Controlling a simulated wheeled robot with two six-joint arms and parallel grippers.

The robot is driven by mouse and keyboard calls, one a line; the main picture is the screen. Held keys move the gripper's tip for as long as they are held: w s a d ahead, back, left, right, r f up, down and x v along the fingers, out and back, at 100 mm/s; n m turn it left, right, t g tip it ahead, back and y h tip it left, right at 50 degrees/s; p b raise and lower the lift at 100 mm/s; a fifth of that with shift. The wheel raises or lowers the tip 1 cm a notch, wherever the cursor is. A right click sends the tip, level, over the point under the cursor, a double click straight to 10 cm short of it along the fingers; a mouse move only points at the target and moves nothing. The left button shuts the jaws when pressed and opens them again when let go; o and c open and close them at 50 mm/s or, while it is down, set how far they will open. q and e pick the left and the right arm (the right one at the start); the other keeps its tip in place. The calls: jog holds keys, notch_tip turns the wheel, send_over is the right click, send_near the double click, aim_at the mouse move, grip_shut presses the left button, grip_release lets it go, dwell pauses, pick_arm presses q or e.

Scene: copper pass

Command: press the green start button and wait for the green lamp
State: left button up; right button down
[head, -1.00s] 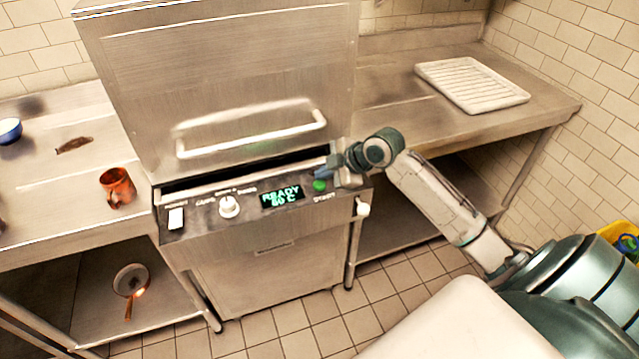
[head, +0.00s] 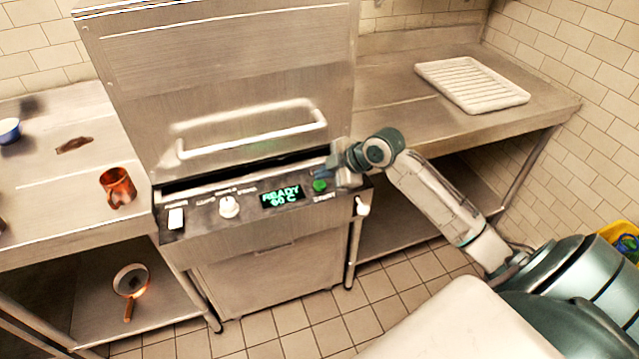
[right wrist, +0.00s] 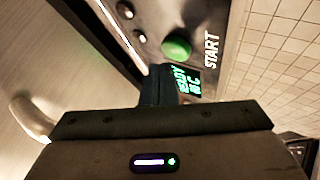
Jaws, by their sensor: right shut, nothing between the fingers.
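The green start button (head: 320,186) is at the right end of the machine's front panel (head: 248,222), above the START label. It also shows in the right wrist view (right wrist: 176,47), just beyond my fingertips. My right gripper (head: 324,173) is shut and empty, with its fingertips close behind the button in the head view. In the right wrist view the shut fingers (right wrist: 160,86) look apart from the button; the exact gap is hard to tell. The display (head: 282,197) reads READY 60 C in green. Small round lamps (right wrist: 140,36) near the button show no green light. My left gripper is not in view.
The machine's hood (head: 220,70) with its bar handle (head: 250,133) stands above a dark gap behind the panel. A white knob (head: 229,207) and white switch (head: 176,218) sit on the panel's left. A copper mug (head: 117,187) and a white ribbed rack (head: 470,84) stand on the side counters.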

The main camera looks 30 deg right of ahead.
aim_at(324, 185)
jog(key=shift+f, duration=0.4)
jog(key=shift+f+b, duration=0.45)
jog(key=shift+f, duration=0.1)
dwell(0.5)
jog(key=shift+r, duration=0.1)
jog(key=shift+r+p, duration=0.8)
jog(key=shift+r, duration=0.05)
notch_tip(324, 185, up, 5)
jog(key=p, duration=0.4)
jog(key=shift+r, duration=0.1)
dwell(0.4)
dwell(0.4)
